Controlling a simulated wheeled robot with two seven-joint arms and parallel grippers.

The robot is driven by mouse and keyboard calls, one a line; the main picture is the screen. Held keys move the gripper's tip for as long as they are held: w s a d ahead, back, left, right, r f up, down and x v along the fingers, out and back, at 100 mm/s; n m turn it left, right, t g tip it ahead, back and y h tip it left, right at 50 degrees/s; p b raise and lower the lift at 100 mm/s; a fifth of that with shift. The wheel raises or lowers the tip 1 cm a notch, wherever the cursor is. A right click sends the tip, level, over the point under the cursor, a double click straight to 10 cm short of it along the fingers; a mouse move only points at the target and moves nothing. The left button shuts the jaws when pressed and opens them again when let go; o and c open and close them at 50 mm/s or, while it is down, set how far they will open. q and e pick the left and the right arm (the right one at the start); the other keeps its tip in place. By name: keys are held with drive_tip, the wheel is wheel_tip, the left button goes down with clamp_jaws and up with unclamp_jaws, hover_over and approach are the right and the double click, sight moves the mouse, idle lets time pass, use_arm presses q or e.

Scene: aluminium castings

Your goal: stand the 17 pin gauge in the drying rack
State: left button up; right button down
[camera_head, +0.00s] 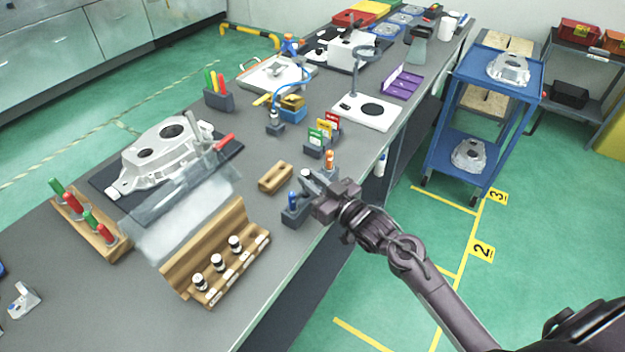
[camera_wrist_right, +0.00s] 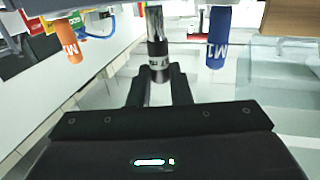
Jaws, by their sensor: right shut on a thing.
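My right gripper (camera_head: 312,187) is above the near edge of the bench, beside a dark block (camera_head: 296,216) holding a blue-handled tool (camera_head: 292,198). In the right wrist view my right gripper (camera_wrist_right: 155,82) is shut on a shiny metal pin gauge (camera_wrist_right: 156,28) with a black, marked band; its number is not readable. A stepped wooden rack (camera_head: 190,272) with a few black-and-white pins (camera_head: 235,243) stands to the left. A small wooden block (camera_head: 275,177) lies between. I cannot tell which is the drying rack. My left gripper is not in view.
A blue handle (camera_wrist_right: 217,38) and an orange handle (camera_wrist_right: 69,42) flank the held gauge in the wrist view. A clear sheet (camera_head: 190,220) stands behind the stepped rack. A casting (camera_head: 160,155) lies beyond it. Bare bench lies in front of the small wooden block.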

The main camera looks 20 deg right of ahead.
drive_tip(key=shift+f+b, duration=1.4)
drive_tip(key=shift+f, duration=0.75)
drive_tip(key=c, duration=1.3)
unclamp_jaws()
drive_tip(key=shift+o, duration=0.2)
drive_tip(key=shift+s+d+f, duration=0.15)
drive_tip(key=shift+s+d, duration=0.05)
drive_tip(key=shift+s, duration=0.3)
drive_tip(key=b+v, duration=0.1)
drive_tip(key=v, duration=0.6)
drive_tip(key=shift+w, duration=0.1)
